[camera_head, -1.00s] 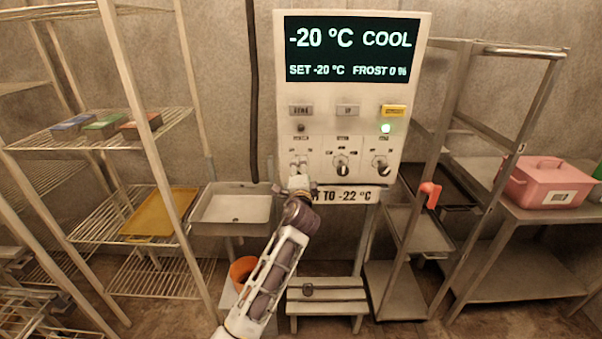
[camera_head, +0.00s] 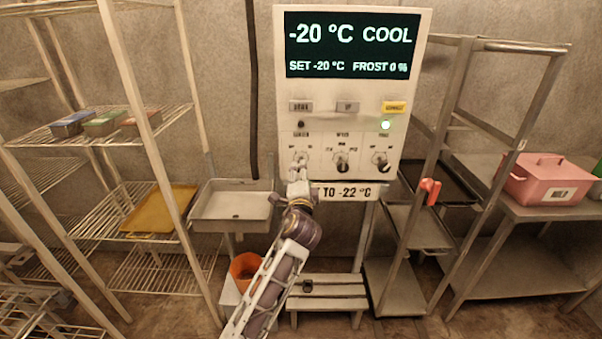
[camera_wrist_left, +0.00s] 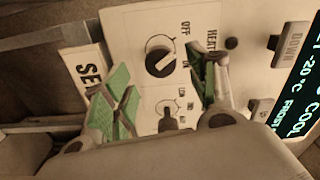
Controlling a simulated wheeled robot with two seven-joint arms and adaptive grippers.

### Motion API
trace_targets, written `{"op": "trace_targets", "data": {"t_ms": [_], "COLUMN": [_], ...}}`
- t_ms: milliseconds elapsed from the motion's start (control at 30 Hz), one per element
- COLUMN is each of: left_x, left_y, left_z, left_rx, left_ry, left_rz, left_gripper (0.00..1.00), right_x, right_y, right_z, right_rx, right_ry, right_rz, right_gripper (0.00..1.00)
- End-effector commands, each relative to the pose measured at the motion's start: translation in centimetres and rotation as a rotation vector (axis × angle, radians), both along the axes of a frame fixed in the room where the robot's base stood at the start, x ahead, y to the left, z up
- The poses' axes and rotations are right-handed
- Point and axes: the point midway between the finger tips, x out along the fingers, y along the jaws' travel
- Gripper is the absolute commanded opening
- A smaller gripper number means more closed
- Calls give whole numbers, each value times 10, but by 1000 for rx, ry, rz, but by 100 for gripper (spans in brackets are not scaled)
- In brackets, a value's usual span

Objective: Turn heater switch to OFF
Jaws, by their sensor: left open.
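The white control panel (camera_head: 278,95) hangs on the wall. The heater switch (camera_wrist_left: 160,60), a round knob with a black bar, sits at the lower left of the panel, with OFF and ON lettering beside it. It shows in the head view (camera_head: 301,157) just above my left gripper (camera_head: 300,173). In the wrist view the green-padded fingers of my left gripper (camera_wrist_left: 160,88) are open and empty, on either side of the knob's area. I see no clear contact. I cannot tell which label the knob points at. My right gripper is not in view.
Two other knobs, a middle one (camera_head: 342,162) and a right one (camera_head: 381,159), sit close to the right. A sink (camera_head: 230,225) and wire rack (camera_head: 60,130) stand left. A step stool (camera_head: 327,304) is below. A cart with a pink box (camera_head: 545,180) stands right.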

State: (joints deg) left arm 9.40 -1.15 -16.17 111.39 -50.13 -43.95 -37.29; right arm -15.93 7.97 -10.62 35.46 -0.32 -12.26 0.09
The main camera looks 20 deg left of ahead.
Motion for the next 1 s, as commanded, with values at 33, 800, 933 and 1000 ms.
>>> {"op": "trace_targets", "data": {"t_ms": [33,800,933,1000], "left_x": [-6,-68,-69,-69], "left_y": [-2,-19,-20,-20], "left_z": [-1,0,0,0], "left_rx": [0,-2,-1,-1], "left_ry": [1,2,1,1], "left_rz": [0,0,1,1], "left_gripper": [58,58,58,58], "right_x": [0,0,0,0], "right_y": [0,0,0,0], "right_z": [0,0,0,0], "right_rx": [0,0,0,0], "right_ry": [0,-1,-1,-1], "right_rz": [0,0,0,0], "right_gripper": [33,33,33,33]}}
